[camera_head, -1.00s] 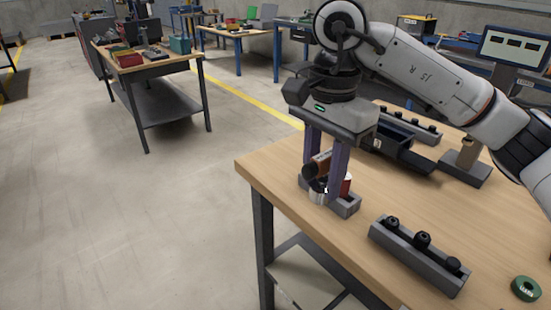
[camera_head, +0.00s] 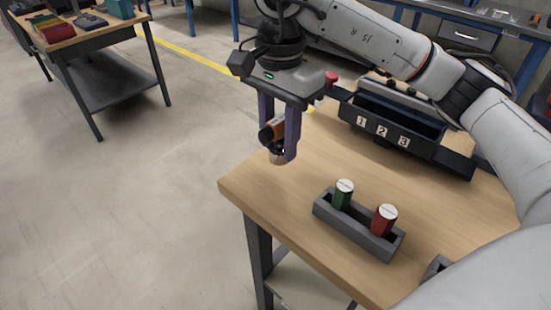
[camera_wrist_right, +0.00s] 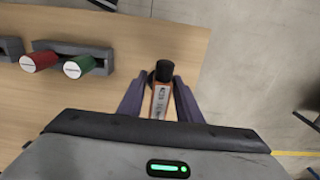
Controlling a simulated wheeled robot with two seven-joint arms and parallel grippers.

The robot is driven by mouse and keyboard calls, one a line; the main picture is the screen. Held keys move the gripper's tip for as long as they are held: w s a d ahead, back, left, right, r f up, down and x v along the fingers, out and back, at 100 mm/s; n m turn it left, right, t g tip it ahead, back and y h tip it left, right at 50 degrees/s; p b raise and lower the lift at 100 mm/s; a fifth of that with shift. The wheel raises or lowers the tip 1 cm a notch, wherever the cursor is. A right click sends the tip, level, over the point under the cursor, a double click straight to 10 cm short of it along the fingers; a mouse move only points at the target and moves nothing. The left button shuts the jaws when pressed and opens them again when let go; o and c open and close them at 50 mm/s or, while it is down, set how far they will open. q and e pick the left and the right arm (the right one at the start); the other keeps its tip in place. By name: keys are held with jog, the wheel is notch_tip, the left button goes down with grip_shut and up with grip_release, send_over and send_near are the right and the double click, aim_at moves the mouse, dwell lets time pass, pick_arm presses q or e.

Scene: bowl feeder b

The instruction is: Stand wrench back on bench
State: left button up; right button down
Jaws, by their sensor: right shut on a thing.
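My right gripper (camera_head: 278,150) is shut on a short tool with an orange body and black end, which I take to be the wrench (camera_head: 275,131). In the right wrist view, the wrench (camera_wrist_right: 160,98) shows a black tip and a labelled orange-brown body between the two purple fingers of the right gripper (camera_wrist_right: 163,80). A pale round end shows low between the fingers in the head view. The wooden bench (camera_head: 262,178) lies below, and the gripper is near its left edge. Whether the wrench touches the bench is unclear. My left gripper is not in view.
A grey rack (camera_head: 350,233) holds a green cylinder (camera_head: 343,195) and a red cylinder (camera_head: 384,219) on the bench. A dark bin numbered 1, 2, 3 (camera_head: 415,143) stands behind. Bare wood lies between gripper and rack.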

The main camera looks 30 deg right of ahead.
aim_at(279, 118)
jog(key=shift+f, duration=2.65)
jog(key=shift+f, duration=0.1)
jog(key=c, duration=1.3)
grip_release()
notch_tip(279, 118, up, 12)
jog(key=shift+r+p, duration=0.1)
jog(key=shift+p, duration=0.5)
